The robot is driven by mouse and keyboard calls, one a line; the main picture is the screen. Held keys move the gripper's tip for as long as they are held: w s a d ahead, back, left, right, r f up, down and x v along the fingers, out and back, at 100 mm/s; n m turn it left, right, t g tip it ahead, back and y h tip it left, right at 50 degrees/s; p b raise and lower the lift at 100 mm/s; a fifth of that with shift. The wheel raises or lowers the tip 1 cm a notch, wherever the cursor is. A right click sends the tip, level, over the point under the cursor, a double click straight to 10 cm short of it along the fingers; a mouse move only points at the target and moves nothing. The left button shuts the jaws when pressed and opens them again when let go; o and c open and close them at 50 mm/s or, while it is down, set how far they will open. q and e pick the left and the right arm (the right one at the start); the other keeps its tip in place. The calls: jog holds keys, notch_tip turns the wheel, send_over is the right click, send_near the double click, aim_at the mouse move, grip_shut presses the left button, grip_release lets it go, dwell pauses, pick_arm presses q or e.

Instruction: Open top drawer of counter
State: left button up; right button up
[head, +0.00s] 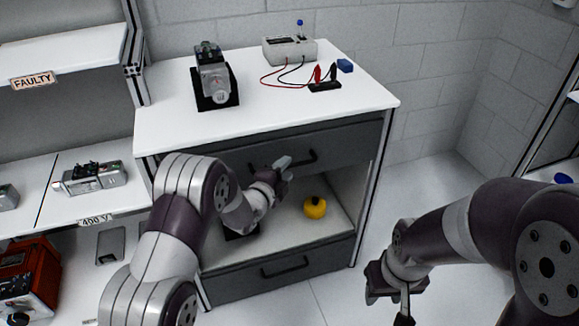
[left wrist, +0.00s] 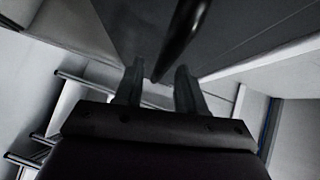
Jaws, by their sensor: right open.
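The counter (head: 365,100) has a white top and a dark grey top drawer (head: 345,138), which looks shut. The drawer's black bar handle (head: 308,160) is partly hidden by my left gripper (head: 284,163), which is at the handle's left part. In the left wrist view the two fingers of my left gripper (left wrist: 157,90) stand apart, with the dark handle (left wrist: 186,32) just beyond their tips, and no grasp shows. My right gripper (head: 387,285) is open and empty, low in front of the counter's right side.
An open shelf below the top drawer holds a yellow object (head: 315,207); a lower drawer (head: 300,275) is beneath. On the counter stand a servo device (head: 212,80) and a meter (head: 290,50) with red and black leads. Shelving (head: 60,45) stands at left. Floor at right is clear.

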pick_arm(q)
jog(key=shift+x, duration=1.45)
grip_shut()
jog(key=shift+s, duration=0.1)
